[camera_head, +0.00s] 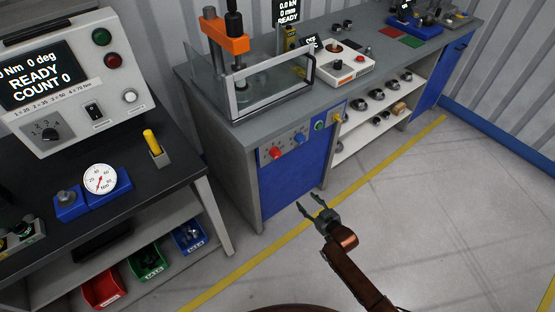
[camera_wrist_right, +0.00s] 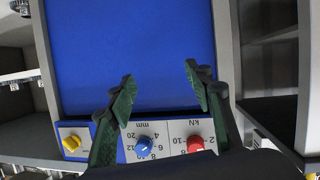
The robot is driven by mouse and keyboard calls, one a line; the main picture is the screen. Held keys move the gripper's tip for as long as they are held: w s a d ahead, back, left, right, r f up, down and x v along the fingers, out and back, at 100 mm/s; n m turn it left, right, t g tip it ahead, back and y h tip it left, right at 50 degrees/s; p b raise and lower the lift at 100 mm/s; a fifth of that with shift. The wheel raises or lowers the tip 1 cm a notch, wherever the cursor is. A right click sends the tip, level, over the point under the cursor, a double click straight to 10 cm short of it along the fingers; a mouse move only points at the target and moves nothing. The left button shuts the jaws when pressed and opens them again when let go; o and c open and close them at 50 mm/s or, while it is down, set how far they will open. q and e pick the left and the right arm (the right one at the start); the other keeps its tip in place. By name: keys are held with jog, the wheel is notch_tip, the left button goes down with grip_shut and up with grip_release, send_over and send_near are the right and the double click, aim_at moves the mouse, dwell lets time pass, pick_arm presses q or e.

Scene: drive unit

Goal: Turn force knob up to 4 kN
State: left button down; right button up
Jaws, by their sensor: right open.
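The force knob is the red knob (camera_head: 276,152) on the light panel (camera_head: 264,158) at the front of the press bench. It also shows in the right wrist view as a red knob (camera_wrist_right: 195,144) beside the upside-down kN marking. Its exact setting is too small to read. A blue knob (camera_head: 299,138) sits next to it, with mm markings in the right wrist view (camera_wrist_right: 143,142). My right gripper (camera_head: 308,202) is open and empty, in front of the bench and apart from the knobs. My left gripper is not in view.
A blue door (camera_wrist_right: 130,40) lies beside the knob panel. A yellow knob (camera_wrist_right: 72,142) is on the same front. The press with a clear guard (camera_head: 265,100) stands on top. A black-topped bench (camera_head: 110,170) is at left. The floor (camera_head: 400,200) is clear.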

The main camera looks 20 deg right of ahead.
aim_at(278, 156)
jog(key=w+a+r+n+t+y+b, duration=0.1)
jog(key=w+a+r+t+y, duration=0.15)
jog(key=r, duration=0.65)
jog(key=w+a+r+n+t+y+b, duration=0.1)
jog(key=w+a+r, duration=0.3)
jog(key=r, duration=0.5)
jog(key=b+x, duration=0.1)
jog(key=x, duration=0.5)
jog(key=shift+w+d+f, duration=0.1)
jog(key=shift+w+d, duration=0.05)
jog(key=shift+w, duration=0.1)
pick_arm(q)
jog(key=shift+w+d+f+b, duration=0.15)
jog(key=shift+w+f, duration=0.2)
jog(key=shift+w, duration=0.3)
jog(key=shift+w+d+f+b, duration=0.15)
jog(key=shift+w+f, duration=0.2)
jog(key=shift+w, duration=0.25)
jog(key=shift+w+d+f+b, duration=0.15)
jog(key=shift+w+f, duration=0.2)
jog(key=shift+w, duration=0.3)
pick_arm(e)
jog(key=shift+w, duration=0.55)
jog(key=shift+c, duration=0.6)
jog(key=c, duration=1)
jog(key=shift+c, duration=0.2)
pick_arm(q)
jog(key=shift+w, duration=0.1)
